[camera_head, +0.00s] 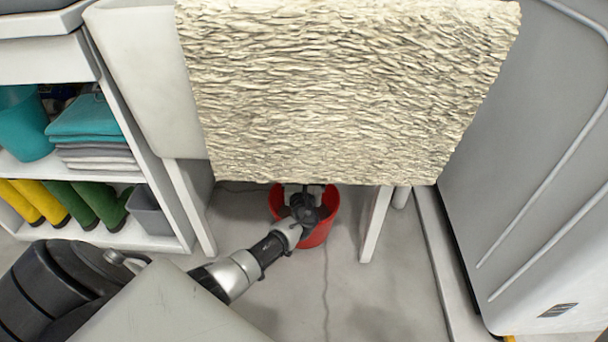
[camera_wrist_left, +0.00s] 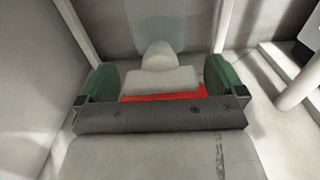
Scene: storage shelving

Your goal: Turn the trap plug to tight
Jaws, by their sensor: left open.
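My left arm reaches in from the left in the head view. My left gripper (camera_head: 303,192) is over a red bucket (camera_head: 325,232) on the floor, just under the lower edge of a hanging cream textured panel. In the left wrist view my left gripper (camera_wrist_left: 157,78) is open, with green pads on both sides. Between and beyond the pads is a pale grey rounded piece (camera_wrist_left: 158,56) with a wider lower part, apparently the trap plug. I cannot tell whether the pads touch it. A red strip of the bucket (camera_wrist_left: 165,96) shows below it. My right gripper is not in view.
The cream textured panel (camera_head: 345,85) hides the space above the bucket. White legs stand left (camera_head: 190,205) and right (camera_head: 375,224) of it. A shelf with boots and towels (camera_head: 95,145) is left; a large grey appliance (camera_head: 540,170) is right. The floor in front is clear.

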